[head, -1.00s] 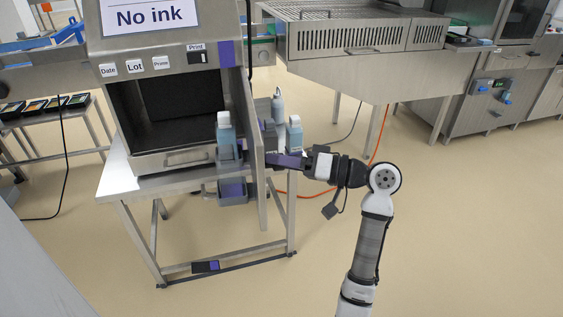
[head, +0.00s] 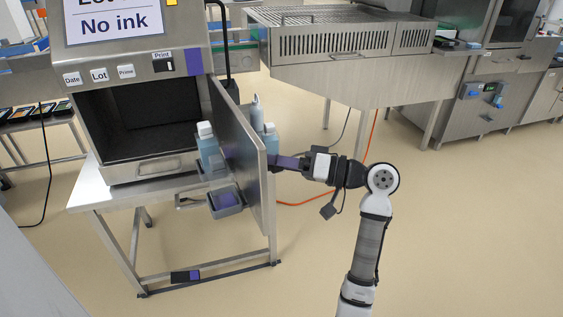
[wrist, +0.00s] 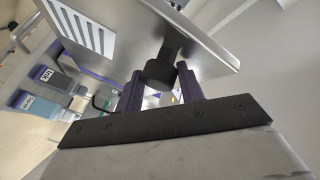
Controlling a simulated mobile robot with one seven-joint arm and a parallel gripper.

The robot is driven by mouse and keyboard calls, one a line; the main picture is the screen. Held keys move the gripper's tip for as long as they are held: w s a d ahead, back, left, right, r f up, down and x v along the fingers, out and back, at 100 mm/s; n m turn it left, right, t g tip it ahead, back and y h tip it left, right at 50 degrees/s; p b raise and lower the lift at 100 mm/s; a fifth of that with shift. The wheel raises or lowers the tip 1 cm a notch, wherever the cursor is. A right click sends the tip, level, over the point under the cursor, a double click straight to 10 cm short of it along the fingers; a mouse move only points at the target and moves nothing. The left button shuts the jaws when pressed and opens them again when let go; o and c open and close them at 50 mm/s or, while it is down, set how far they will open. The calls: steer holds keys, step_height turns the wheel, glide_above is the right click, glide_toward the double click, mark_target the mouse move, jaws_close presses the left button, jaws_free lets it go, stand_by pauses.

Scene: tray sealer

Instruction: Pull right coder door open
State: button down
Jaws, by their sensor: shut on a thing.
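The right coder door (head: 240,150) is a tall grey metal panel at the right side of the coder (head: 135,60). It stands well open, swung out towards me, with its inner face showing in the head view. In the wrist view the purple fingers of my gripper (wrist: 161,72) are shut around a black knob-like handle (wrist: 160,74) on the metal door panel (wrist: 205,45).
A blue bottle (head: 208,150) stands by the coder's opening, above a grey bin (head: 225,203). More bottles (head: 270,138) stand behind the door. The coder rests on a metal table (head: 88,198). An orange cable (head: 310,201) lies on the floor, which is otherwise clear around my arm.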

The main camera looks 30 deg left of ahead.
steer(key=shift+w+a+f, duration=0.1)
steer(key=shift+a, duration=0.05)
steer(key=c, duration=1.2)
jaws_free()
steer(key=shift+o, duration=1.2)
steer(key=shift+a+f, duration=0.1)
steer(key=shift+a, duration=0.1)
steer(key=shift+d, duration=0.1)
steer(key=b+v, duration=0.2)
steer(key=v, duration=1.2)
